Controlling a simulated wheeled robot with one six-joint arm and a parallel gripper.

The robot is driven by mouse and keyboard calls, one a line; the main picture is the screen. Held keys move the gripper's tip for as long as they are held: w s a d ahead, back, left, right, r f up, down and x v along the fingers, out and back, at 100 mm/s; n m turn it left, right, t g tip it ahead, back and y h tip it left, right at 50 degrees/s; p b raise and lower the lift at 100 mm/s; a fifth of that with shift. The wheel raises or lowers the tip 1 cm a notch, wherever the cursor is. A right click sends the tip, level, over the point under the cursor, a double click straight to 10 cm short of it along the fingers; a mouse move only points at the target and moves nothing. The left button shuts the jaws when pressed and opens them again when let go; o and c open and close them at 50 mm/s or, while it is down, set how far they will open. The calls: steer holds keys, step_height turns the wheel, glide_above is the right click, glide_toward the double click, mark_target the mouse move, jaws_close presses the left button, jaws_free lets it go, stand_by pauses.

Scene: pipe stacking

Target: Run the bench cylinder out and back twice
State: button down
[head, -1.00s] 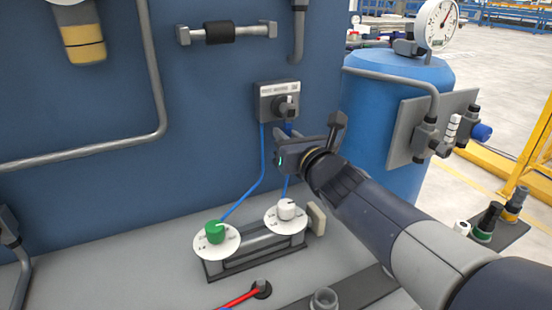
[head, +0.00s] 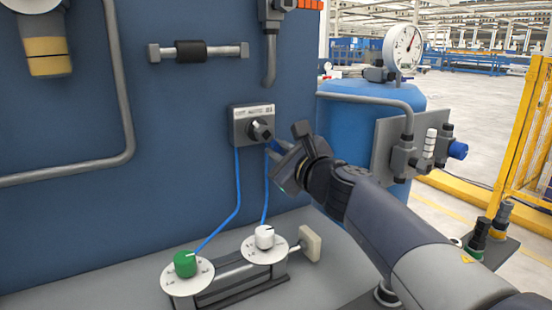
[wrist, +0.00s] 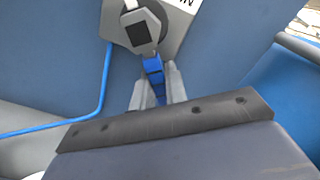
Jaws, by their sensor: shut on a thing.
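The valve box (head: 252,124) with a black knob (head: 262,130) is on the blue wall panel. Its blue lever (wrist: 154,75) slants down to the right in the head view. My gripper (head: 277,148) is shut on the lever, whose lower end lies between the fingers in the wrist view. The bench cylinder (head: 228,279) lies below. It carries a green knob (head: 185,263) and a white knob (head: 264,236) on round dials. A short length of its rod shows between the right dial and the beige end block (head: 311,243). Two blue tubes run down from the valve.
A blue tank (head: 345,130) with a gauge (head: 402,47) stands right of the panel. A grey plate with fittings (head: 400,150) is beside it. Yellow fencing (head: 528,125) is at far right. Bench space left of the cylinder is clear.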

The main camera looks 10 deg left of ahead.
steer(key=shift+d+r+n, duration=0.1)
steer(key=shift+n, duration=0.2)
steer(key=c, duration=1.4)
jaws_free()
steer(key=shift+c, duration=0.2)
steer(key=v, duration=1)
steer(key=shift+s+d+p, duration=0.25)
steer(key=shift+p, duration=0.1)
